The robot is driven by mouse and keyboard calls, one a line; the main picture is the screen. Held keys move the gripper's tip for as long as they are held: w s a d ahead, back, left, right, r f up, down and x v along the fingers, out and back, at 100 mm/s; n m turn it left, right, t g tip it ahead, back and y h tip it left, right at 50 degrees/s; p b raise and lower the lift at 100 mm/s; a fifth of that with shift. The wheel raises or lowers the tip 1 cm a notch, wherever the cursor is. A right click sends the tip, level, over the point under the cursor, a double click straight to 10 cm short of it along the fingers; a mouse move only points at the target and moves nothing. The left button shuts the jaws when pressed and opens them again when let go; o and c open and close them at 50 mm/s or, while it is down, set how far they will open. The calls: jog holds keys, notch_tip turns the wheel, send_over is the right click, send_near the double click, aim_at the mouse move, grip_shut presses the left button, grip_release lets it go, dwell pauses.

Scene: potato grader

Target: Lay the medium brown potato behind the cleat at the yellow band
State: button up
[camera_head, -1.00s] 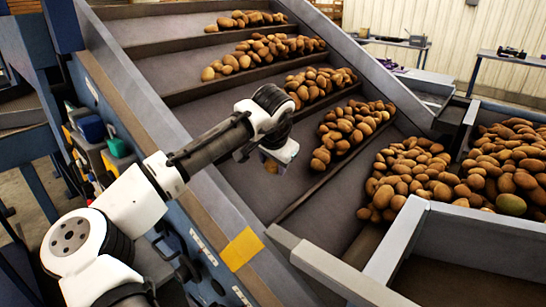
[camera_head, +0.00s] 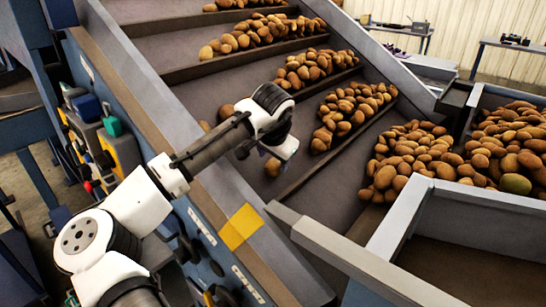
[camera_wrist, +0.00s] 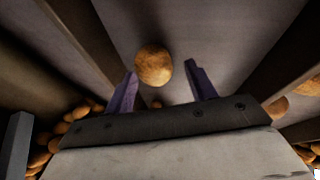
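The brown potato (camera_head: 272,167) lies on the dark belt just below my gripper, close to the near end of a raised cleat (camera_head: 318,172). The yellow band (camera_head: 240,226) is on the side rail, left of and nearer than that cleat. My gripper (camera_head: 278,152) hangs over the belt; its fingers are mostly hidden in the head view. In the wrist view, the purple fingers (camera_wrist: 162,88) are spread apart. The potato (camera_wrist: 153,65) shows in the gap ahead of the fingertips, with no finger visibly touching it.
Potato rows (camera_head: 353,110) lie between cleats farther up the belt. A large heap (camera_head: 407,158) lies at the belt's lower end, beside a grey-walled bin (camera_head: 420,193). The side rail (camera_head: 185,125) runs beneath my arm.

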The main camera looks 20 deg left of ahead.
jog(key=shift+o, duration=1.1)
